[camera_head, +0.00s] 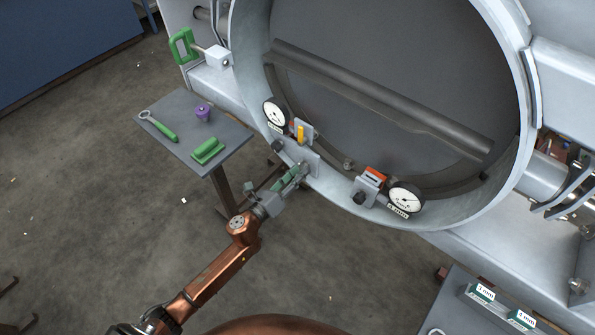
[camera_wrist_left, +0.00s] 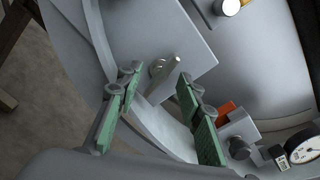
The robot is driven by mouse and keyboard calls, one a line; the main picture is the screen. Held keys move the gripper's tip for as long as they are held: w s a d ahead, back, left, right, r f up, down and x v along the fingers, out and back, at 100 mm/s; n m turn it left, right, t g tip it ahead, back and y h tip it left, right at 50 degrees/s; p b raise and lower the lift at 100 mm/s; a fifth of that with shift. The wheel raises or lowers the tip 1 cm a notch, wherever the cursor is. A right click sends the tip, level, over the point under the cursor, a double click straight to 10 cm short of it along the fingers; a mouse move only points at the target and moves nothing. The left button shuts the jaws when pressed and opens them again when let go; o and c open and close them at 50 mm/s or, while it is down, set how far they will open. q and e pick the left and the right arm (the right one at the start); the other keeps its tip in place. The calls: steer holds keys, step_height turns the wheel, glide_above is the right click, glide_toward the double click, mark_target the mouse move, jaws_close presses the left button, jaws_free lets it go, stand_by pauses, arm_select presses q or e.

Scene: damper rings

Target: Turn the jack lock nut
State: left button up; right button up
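My left gripper (camera_head: 292,178) reaches the lower left part of the big pale ring (camera_head: 405,226) in the head view. In the left wrist view its green-padded fingers (camera_wrist_left: 160,78) are spread apart. A pale bar or lever (camera_wrist_left: 164,79) with a round nut-like end stands out from a grey plate (camera_wrist_left: 185,42) between the fingertips. It may be the jack lock nut, but I cannot tell for certain. I see gaps on both sides of the bar, so the gripper is open and not closed on it. My right gripper is out of view.
Two dial gauges, left (camera_head: 275,113) and right (camera_head: 406,198), sit on the ring by yellow and orange-red blocks. A side table (camera_head: 178,107) holds a green-handled wrench (camera_head: 160,127), a purple piece (camera_head: 203,113) and a green block (camera_head: 208,149). Labelled boxes (camera_head: 481,293) stand lower right.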

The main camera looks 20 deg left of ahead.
arm_select(q)
steer(key=shift+s+a, duration=0.15)
steer(key=shift+s, duration=0.3)
steer(key=v, duration=0.6)
stand_by(0.4)
